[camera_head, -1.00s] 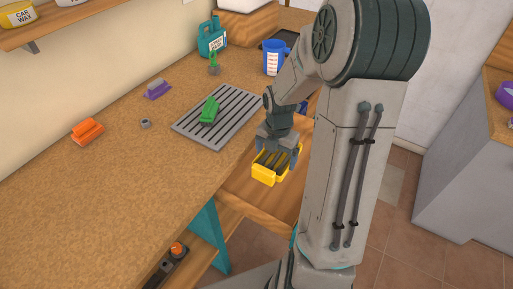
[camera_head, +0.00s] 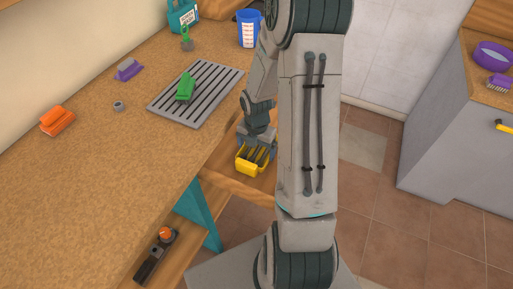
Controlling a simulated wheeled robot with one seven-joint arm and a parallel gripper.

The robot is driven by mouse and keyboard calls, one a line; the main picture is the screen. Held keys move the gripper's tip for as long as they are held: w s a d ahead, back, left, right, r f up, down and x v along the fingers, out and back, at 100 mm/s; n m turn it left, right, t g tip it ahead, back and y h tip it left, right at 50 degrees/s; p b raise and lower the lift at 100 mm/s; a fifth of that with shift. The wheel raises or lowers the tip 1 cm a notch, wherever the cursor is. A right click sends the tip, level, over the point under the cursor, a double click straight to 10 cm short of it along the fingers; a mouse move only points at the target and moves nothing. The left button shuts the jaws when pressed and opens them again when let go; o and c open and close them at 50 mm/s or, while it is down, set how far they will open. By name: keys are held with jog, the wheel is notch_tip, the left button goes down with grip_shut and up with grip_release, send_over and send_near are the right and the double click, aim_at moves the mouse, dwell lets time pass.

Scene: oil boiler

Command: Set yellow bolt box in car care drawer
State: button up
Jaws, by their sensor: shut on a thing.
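The yellow bolt box (camera_head: 241,167) is an open-topped box with dark contents, below the right edge of the workbench. My gripper (camera_head: 258,142) points down and is shut on it; the fingertips are partly hidden by the box and my arm. A wooden open drawer or shelf (camera_head: 235,186) shows under and around the box. I cannot tell whether the box touches it, or read any car care label there.
The workbench (camera_head: 90,190) carries a grey grate (camera_head: 215,98) with a green item (camera_head: 185,87), an orange brush (camera_head: 57,120), a purple brush (camera_head: 128,69) and a blue measuring cup (camera_head: 249,28). A grey cabinet (camera_head: 455,150) stands right, with tiled floor (camera_head: 400,225) between.

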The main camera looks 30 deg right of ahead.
aim_at(257, 150)
jog(key=shift+f, duration=0.1)
jog(key=o, duration=0.8)
jog(key=shift+o, duration=0.2)
notch_tip(257, 150, up, 12)
jog(key=f+p, duration=0.1)
jog(key=p, duration=0.1)
jog(key=s+a+r+m+t, duration=0.1)
jog(key=s+a+r+m, duration=0.4)
jog(key=m, duration=0.8)
jog(key=s+a+r+m+t, duration=0.1)
jog(key=s+a+r+m, duration=0.4)
jog(key=s+r+m, duration=0.3)
jog(key=shift+s+a+r+m+t, duration=0.15)
jog(key=shift+s+r+m+t, duration=0.45)
jog(key=shift+m, duration=1.8)
jog(key=shift+w+r, duration=0.2)
jog(key=shift+w, duration=0.1)
